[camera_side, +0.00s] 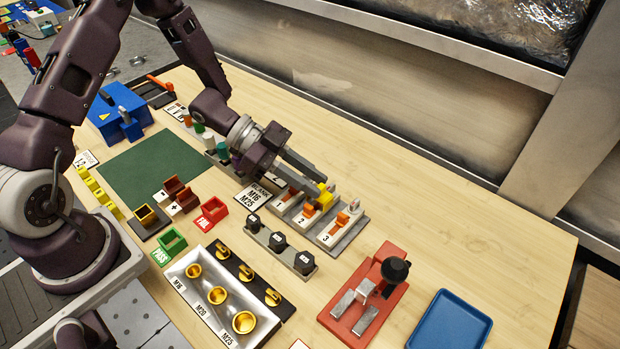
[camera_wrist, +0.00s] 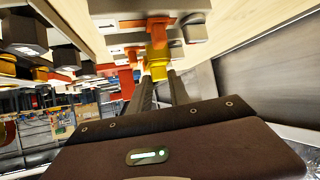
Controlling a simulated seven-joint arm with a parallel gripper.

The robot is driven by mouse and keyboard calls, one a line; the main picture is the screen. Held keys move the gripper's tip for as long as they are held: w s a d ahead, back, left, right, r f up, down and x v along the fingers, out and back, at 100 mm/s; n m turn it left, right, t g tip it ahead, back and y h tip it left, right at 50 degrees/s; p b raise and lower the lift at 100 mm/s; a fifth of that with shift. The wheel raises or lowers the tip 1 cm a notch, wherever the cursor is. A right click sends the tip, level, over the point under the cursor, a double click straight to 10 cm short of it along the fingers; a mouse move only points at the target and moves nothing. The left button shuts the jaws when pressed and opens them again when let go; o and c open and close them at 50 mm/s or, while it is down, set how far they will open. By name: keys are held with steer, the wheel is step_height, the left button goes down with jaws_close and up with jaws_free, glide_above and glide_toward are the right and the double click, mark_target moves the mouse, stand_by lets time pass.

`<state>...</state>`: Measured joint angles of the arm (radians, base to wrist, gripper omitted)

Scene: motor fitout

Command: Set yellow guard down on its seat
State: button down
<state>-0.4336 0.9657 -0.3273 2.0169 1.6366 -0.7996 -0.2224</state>
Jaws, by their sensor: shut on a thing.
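The yellow guard (camera_side: 325,198) is between the fingertips of my gripper (camera_side: 319,192), which is shut on it. It is at the row of numbered switch units, by the unit marked 2 (camera_side: 302,220); I cannot tell whether it touches that unit. In the wrist view the yellow guard (camera_wrist: 157,67) shows at the ends of both fingers of my gripper (camera_wrist: 158,80), with an orange lever just beyond it. The unit marked 3 (camera_side: 328,237) has an orange lever and stands to the right. Another unit (camera_side: 283,205) to the left is partly hidden by my gripper.
Several black hex pieces (camera_side: 278,241) stand in a row in front of the units. A white tray (camera_side: 188,268) with gold round pieces lies nearer. A red fixture (camera_side: 345,325) and a blue tray (camera_side: 449,322) are at the right. The table behind the units is clear.

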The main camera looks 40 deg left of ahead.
steer(key=shift+f, duration=0.35)
stand_by(0.7)
steer(key=shift+r, duration=0.4)
stand_by(1.2)
steer(key=shift+f, duration=0.45)
steer(key=shift+r, duration=0.15)
steer(key=shift+r, duration=0.25)
steer(key=shift+w+m+g, duration=0.15)
steer(key=shift+m+g, duration=0.25)
stand_by(1.0)
